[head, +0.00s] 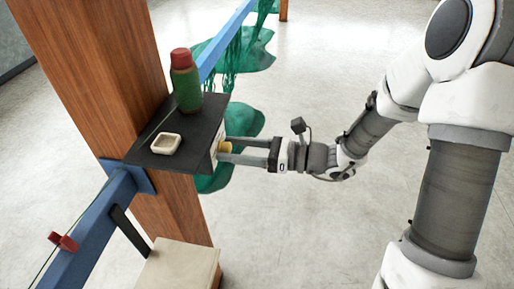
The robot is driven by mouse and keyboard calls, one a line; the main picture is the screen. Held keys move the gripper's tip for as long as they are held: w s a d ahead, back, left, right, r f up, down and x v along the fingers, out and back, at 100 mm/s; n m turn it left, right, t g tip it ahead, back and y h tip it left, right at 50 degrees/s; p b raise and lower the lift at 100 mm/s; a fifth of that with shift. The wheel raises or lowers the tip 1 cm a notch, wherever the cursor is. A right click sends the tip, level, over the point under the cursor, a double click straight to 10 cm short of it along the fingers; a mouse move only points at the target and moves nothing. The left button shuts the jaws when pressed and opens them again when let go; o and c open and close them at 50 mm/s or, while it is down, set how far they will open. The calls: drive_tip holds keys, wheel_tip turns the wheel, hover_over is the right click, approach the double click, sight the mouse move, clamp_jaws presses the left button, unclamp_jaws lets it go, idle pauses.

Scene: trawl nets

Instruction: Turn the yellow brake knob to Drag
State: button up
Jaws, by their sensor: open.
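The yellow brake knob (225,147) sits on a pale plate (215,150) on the right-hand face of the dark bracket fixed to the wooden post. My gripper (224,150) reaches in from the right. Its two fingers are spread apart, one on the far side of the knob and one on the near side, with their tips close to the plate. I cannot tell whether either finger touches the knob. The markings on the plate, the Drag label and the knob's pointer are too small or hidden to read.
On the dark shelf (208,112) above the knob stand a green bottle (186,88) with a red cap and a small white dish (165,144). The wooden post (95,60) and blue beam (85,235) are at left. Green netting (240,120) hangs behind. A box (180,268) is below.

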drive_tip(key=s+d+b, duration=0.1)
drive_tip(key=d+b, duration=0.1)
drive_tip(key=d, duration=1.5)
drive_tip(key=shift+s+d+r+b, duration=0.2)
drive_tip(key=shift+s+r+b, duration=0.15)
